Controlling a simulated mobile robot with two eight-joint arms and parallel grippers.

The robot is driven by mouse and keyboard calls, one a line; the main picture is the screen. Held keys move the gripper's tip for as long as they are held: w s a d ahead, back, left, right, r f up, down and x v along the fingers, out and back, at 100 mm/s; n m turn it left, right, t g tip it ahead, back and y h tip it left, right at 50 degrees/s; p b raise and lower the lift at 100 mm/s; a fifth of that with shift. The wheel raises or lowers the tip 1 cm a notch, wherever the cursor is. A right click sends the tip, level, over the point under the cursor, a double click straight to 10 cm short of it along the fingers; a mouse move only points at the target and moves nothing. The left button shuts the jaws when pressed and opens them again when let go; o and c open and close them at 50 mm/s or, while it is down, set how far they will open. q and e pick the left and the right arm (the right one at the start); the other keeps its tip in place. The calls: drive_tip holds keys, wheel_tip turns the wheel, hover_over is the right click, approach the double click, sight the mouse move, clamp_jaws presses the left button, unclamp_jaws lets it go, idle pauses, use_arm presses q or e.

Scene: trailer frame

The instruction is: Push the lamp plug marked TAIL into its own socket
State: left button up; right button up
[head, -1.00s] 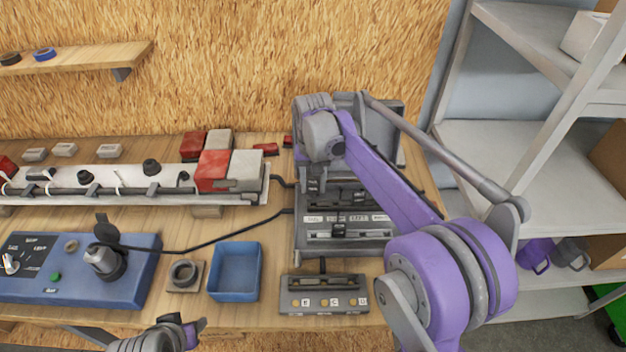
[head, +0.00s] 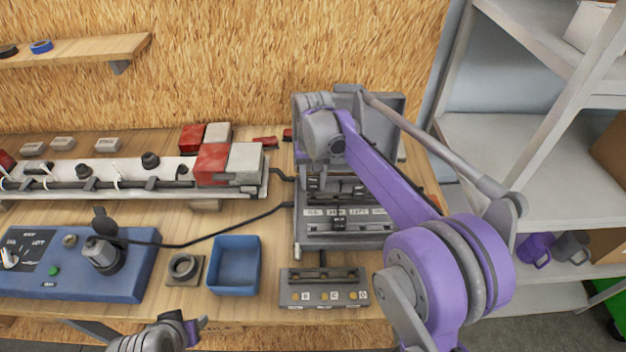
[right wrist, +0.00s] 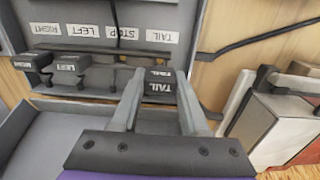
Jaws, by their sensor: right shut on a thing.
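In the right wrist view my right gripper (right wrist: 158,88) is shut on the dark TAIL plug (right wrist: 158,84), its white lettering facing the camera. The plug is beside a dark rail near the white TAIL label (right wrist: 164,37) on the grey box (right wrist: 212,20). Its tip is hidden, so I cannot tell whether it touches a socket. Dark RIGHT (right wrist: 30,62) and LEFT (right wrist: 70,65) plugs sit along the same rail. In the head view the arm mostly hides the right gripper; the box's label row (head: 345,212) shows. My left gripper (head: 196,328) is at the bottom edge, its jaw gap unclear.
A lettered block (head: 323,289) stands in front of the box. A blue tray (head: 235,266), a blue control panel (head: 125,285) and a light bar with red and white lenses (head: 212,165) are to the left. A black cable (head: 190,243) runs to the box. Shelves (head: 485,150) stand right.

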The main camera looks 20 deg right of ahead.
sight(313, 189)
drive_tip(key=shift+w+f, duration=0.1)
drive_tip(key=shift+f+b, duration=0.3)
drive_tip(key=shift+f, duration=0.15)
idle(0.4)
drive_tip(key=shift+f, duration=0.6)
drive_tip(key=shift+f+b, duration=0.5)
idle(0.4)
drive_tip(key=o, duration=1.2)
drive_tip(key=shift+o, duration=0.2)
drive_tip(key=shift+r, duration=0.1)
